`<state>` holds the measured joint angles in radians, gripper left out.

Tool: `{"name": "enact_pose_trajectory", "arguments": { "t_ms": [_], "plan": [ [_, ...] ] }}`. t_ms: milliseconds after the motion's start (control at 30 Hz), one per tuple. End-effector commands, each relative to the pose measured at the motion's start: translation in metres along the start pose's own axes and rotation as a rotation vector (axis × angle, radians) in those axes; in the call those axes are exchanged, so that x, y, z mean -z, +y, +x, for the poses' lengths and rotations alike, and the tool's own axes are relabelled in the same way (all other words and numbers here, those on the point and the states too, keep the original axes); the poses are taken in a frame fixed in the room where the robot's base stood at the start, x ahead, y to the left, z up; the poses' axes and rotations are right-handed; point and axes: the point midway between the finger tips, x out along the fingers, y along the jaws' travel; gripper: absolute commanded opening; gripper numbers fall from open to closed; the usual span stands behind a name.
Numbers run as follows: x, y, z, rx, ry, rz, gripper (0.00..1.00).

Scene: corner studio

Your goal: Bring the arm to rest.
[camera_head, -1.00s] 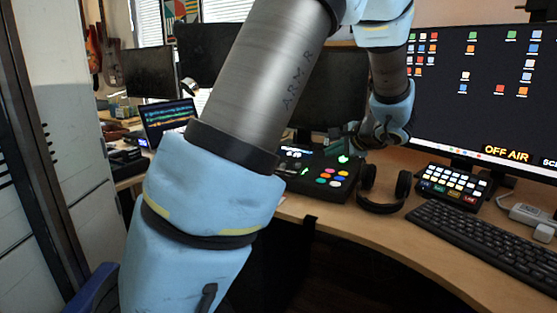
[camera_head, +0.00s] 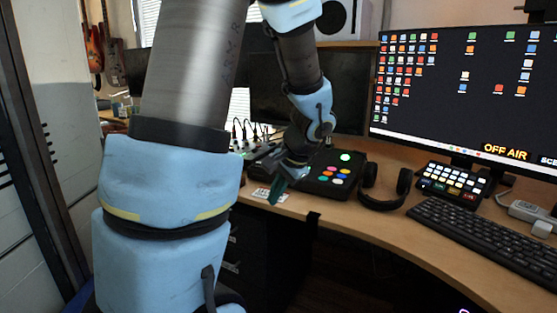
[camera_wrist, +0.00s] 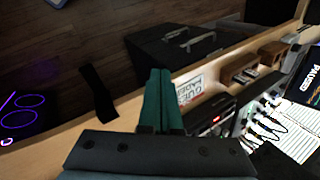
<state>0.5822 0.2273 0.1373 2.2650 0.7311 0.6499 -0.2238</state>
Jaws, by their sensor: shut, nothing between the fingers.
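My gripper (camera_head: 277,189) is in the middle of the head view, at the end of my arm, over the front edge of the desk. Its teal fingers point down and a little left. In the wrist view my gripper (camera_wrist: 159,75) shows its two fingers side by side, closed together with nothing between them. The arm is bent, with its large grey and blue links filling the left of the head view.
The gripper is close to the black control box (camera_head: 328,172) with coloured buttons. Headphones (camera_head: 383,187), a lit button pad (camera_head: 453,185), a keyboard (camera_head: 490,240) and a monitor (camera_head: 450,110) stand to the right. A drawer unit (camera_wrist: 180,48) is below the desk (camera_head: 370,222).

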Motion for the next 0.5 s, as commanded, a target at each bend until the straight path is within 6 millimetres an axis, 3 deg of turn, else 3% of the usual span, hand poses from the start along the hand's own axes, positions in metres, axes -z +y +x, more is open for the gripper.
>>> {"name": "enact_pose_trajectory", "arguments": {
  "t_ms": [33,200,500],
  "plan": [
    [-0.023,0.003,0.005,-0.067,-0.014,-0.087,0.0],
    [-0.069,0.024,0.011,-0.247,-0.019,-0.346,0.0],
    [-0.11,0.043,0.011,-0.396,0.0,-0.687,0.0]
  ]
}}
